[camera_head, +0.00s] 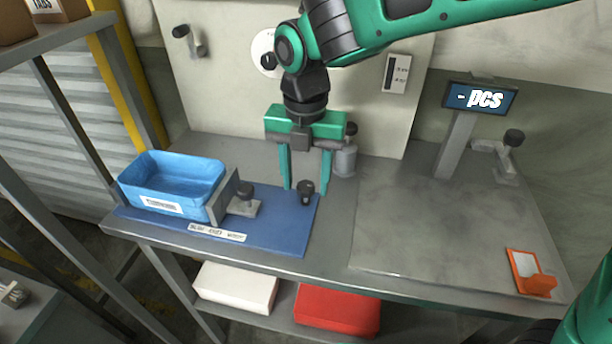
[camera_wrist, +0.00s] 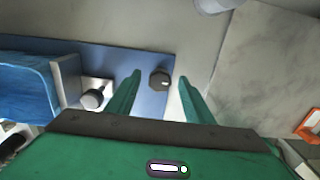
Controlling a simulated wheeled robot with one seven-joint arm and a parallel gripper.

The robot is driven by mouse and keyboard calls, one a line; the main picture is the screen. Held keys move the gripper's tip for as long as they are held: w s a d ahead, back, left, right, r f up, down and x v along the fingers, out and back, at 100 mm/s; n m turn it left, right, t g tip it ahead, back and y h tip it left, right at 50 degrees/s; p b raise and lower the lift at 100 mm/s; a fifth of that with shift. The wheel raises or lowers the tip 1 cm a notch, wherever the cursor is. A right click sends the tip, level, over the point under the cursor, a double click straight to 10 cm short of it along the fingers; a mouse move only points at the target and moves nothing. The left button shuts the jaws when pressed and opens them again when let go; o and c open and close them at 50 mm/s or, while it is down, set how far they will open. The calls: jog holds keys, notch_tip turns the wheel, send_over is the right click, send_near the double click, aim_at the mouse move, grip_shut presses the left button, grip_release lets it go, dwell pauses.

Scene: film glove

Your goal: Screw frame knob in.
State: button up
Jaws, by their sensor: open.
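A small black knob (camera_head: 306,195) stands at the right end of the blue mat (camera_head: 275,235). It also shows in the wrist view (camera_wrist: 160,79), centred between my fingers. My gripper (camera_head: 306,188) is open and points down, one green finger on each side of the knob in both views. The fingers look apart from it; I cannot tell how far the tips are above the mat. A second black knob (camera_head: 246,190) sits on a grey bracket (camera_head: 243,207) at the right side of the blue bin (camera_head: 172,180). The wrist view shows this knob too (camera_wrist: 92,99).
A grey cylinder (camera_head: 345,162) stands behind my right finger. A display post (camera_head: 458,140) and a clamp with a black knob (camera_head: 513,138) are at the back right. An orange holder (camera_head: 532,275) lies at the front right. The bench top between is clear.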

jog(key=shift+c, duration=0.6)
jog(key=c, duration=0.9)
jog(key=shift+c, duration=0.2)
